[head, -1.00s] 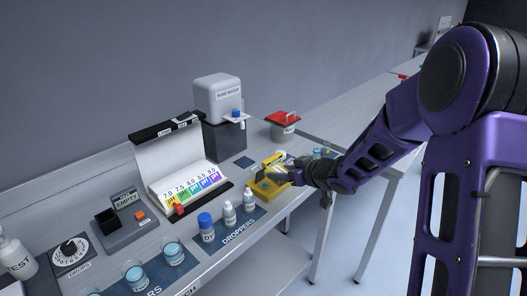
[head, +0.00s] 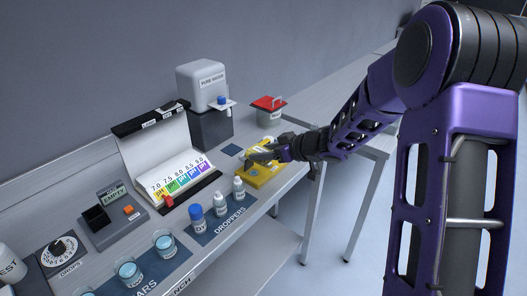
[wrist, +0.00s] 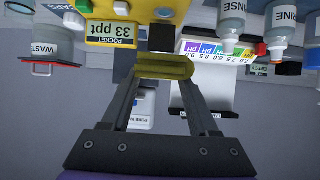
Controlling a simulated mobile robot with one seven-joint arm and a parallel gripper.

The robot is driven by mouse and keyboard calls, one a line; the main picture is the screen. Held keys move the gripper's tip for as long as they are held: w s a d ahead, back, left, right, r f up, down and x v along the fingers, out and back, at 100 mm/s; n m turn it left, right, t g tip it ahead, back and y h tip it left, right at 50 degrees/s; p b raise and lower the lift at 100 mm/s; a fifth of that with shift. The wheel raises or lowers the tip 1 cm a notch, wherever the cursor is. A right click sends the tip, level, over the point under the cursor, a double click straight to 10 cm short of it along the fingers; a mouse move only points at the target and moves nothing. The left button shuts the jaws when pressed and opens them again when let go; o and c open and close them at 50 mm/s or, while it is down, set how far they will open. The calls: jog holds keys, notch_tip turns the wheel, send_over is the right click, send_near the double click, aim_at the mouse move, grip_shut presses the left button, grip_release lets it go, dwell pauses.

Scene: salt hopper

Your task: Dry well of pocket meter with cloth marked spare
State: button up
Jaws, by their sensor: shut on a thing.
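The yellow pocket meter (head: 258,178) lies on the bench right of the droppers. In the wrist view, which is upside down, the meter (wrist: 100,30) shows at the top with its label POCKET and a reading of 33 ppt. My gripper (head: 256,157) is over the meter in the head view. In the wrist view my gripper (wrist: 163,76) is shut on a small folded yellow piece (wrist: 165,67), which looks like a cloth; no spare marking is readable on it. Whether the piece touches the meter, and the inside of the well, I cannot tell.
A WASTE bin (head: 269,117) with a red lid stands behind the meter. The pure water dispenser (head: 203,85), pH chart (head: 162,160), dropper bottles (head: 219,204) and jars (head: 165,245) stand to the left. The bench's front edge is close to the meter.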

aim_at(264, 179)
jog(key=shift+f+b, duration=1.7)
jog(key=shift+f, duration=1.25)
jog(key=shift+f+b, duration=0.35)
jog(key=shift+f, duration=0.35)
notch_tip(264, 179, up, 5)
jog(key=p, duration=0.4)
jog(key=shift+r+p, duration=0.2)
jog(key=shift+p, duration=0.15)
jog(key=shift+r, duration=0.9)
